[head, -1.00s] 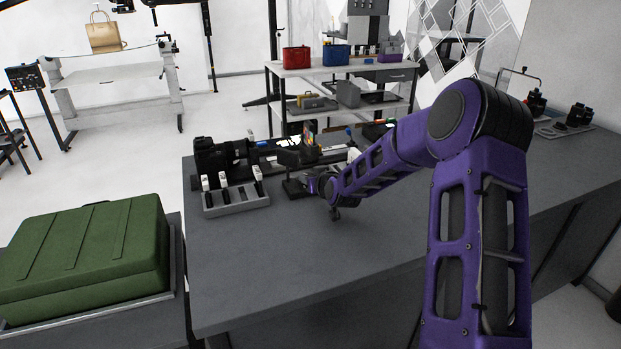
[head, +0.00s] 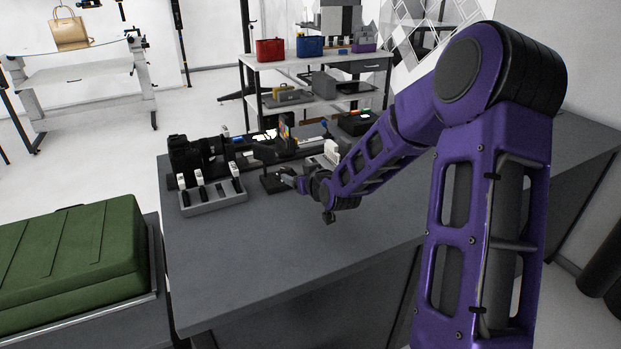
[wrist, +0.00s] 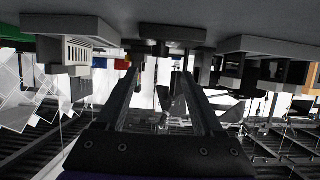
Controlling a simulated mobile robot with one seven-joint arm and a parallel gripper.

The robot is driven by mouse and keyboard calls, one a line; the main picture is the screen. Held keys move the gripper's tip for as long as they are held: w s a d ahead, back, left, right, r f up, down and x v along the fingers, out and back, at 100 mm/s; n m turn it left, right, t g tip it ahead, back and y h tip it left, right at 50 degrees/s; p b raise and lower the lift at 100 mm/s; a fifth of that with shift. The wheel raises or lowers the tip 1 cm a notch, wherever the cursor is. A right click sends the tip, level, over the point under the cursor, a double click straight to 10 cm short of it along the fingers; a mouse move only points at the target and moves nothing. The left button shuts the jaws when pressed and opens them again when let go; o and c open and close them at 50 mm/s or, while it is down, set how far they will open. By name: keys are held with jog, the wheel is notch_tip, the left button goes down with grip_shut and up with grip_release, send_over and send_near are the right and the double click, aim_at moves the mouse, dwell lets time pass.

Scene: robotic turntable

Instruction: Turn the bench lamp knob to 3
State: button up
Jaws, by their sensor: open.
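A small dark stand with a square base (head: 273,184) and a dark head, which looks like the bench lamp, stands on the grey workbench (head: 255,245). I cannot make out its knob or any numbers. My gripper (head: 290,177) is just right of this stand, low over the bench; the gap between them is hard to judge. In the wrist view, which is upside down, my gripper (wrist: 160,72) is open with nothing seen between the fingers. A dark base with a small upright part (wrist: 160,48) shows beyond the fingertips; I cannot tell if they touch.
A grey rack with white-topped tools (head: 213,198) and a black device (head: 186,158) are left of the stand. Several small items lie behind it. A white block (head: 331,152) is close behind my arm. The bench front is clear. A green case (head: 75,255) is at left.

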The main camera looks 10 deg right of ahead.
jog(key=p+v, duration=0.1)
jog(key=v, duration=0.7)
jog(key=shift+s+r, duration=0.15)
jog(key=shift+s, duration=0.05)
jog(key=shift+d, duration=0.15)
